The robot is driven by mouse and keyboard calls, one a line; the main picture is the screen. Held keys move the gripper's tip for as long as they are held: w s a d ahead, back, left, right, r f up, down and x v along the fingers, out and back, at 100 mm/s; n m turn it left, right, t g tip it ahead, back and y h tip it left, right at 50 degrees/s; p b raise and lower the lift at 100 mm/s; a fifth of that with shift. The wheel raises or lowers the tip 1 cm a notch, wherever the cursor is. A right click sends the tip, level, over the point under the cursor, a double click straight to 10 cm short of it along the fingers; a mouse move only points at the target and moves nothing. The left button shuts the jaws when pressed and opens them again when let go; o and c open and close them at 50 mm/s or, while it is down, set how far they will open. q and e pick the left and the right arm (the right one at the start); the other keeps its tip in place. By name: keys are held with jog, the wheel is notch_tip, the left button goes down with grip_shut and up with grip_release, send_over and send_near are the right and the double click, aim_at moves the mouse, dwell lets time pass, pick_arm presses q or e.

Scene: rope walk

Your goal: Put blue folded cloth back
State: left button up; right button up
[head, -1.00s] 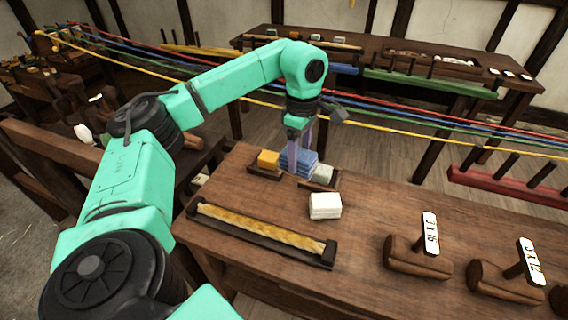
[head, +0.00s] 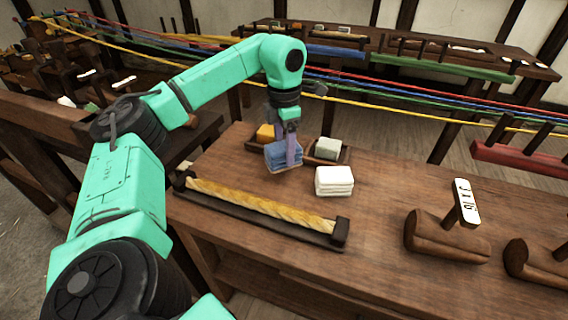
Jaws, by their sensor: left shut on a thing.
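The blue folded cloth (head: 283,158) is between the fingers of my left gripper (head: 287,152), which is shut on it. The cloth looks slightly tilted and appears raised in front of a dark wooden tray (head: 255,147); its exact height above the table is hard to tell. The tray holds an orange block or cloth (head: 265,133) on the left and a pale grey-green folded cloth (head: 327,148) on the right. The tray's middle is largely hidden behind the blue cloth and gripper. My right gripper is not in view.
A white folded cloth (head: 334,181) lies on the wooden table (head: 372,240) just right of the gripper. A rope in a dark holder (head: 262,208) lies in front. Wooden tools, one tagged (head: 466,200), stand at right. Coloured ropes stretch behind the table.

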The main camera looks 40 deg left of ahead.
aim_at(284, 160)
pick_arm(q)
notch_tip(284, 160, down, 4)
jog(key=shift+f, duration=0.1)
jog(key=o, duration=1.2)
jog(key=shift+f, duration=0.1)
notch_tip(284, 160, up, 12)
jog(key=shift+r+p, duration=0.2)
jog(key=shift+p, duration=0.4)
